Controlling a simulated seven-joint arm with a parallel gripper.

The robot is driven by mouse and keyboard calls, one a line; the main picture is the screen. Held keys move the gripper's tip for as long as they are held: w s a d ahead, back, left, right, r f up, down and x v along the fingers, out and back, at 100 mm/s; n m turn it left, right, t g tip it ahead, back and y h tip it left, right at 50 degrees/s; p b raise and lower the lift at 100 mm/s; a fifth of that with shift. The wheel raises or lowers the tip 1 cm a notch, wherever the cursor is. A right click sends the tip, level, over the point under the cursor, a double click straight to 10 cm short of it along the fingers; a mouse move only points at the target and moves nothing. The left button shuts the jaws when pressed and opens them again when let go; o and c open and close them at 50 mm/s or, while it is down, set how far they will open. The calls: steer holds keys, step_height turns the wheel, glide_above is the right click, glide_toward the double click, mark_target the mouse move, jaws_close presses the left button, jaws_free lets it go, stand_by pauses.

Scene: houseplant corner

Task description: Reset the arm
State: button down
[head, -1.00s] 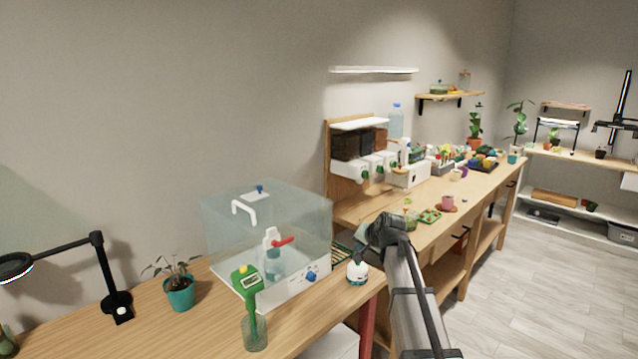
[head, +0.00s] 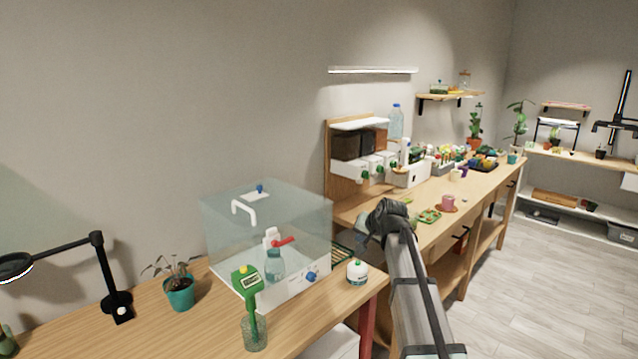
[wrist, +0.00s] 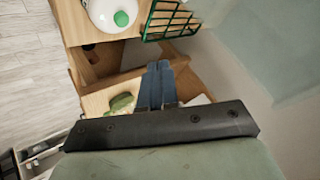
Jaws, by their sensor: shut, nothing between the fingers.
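In the wrist view my gripper's two blue-grey fingers (wrist: 156,84) lie together, shut and empty. The fingers point over the gap between bench parts and appear apart from everything.
A clear box (head: 225,235) with a spray bottle inside stands left of my gripper. A potted plant (head: 180,292) and black lamp (head: 118,302) are further left.

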steer(key=s+d+f+n+g+h, duration=0.1)
steer(key=s+f+g, duration=0.2)
steer(key=s+f, duration=0.8)
steer(key=s+d+f+n+g+h, duration=0.1)
steer(key=s+d+f+g, duration=0.1)
steer(key=s+f, duration=0.95)
steer(key=s+d+f+n+g+h, duration=0.1)
steer(key=s+f+n+g, duration=0.3)
steer(key=f, duration=1.3)
steer(key=s+f+g, duration=0.2)
steer(key=s+f, duration=0.4)
steer(key=s, duration=0.6)
steer(key=s+f+m+g, duration=0.1)
steer(key=s+f+g, duration=0.1)
steer(key=s+f, duration=0.5)
steer(key=s+f+m+g, duration=0.1)
steer(key=s+f, duration=0.6)
steer(key=s, duration=1)
steer(key=shift+f+g, duration=0.25)
steer(key=shift+g, duration=0.25)
steer(key=shift+s+d, duration=0.1)
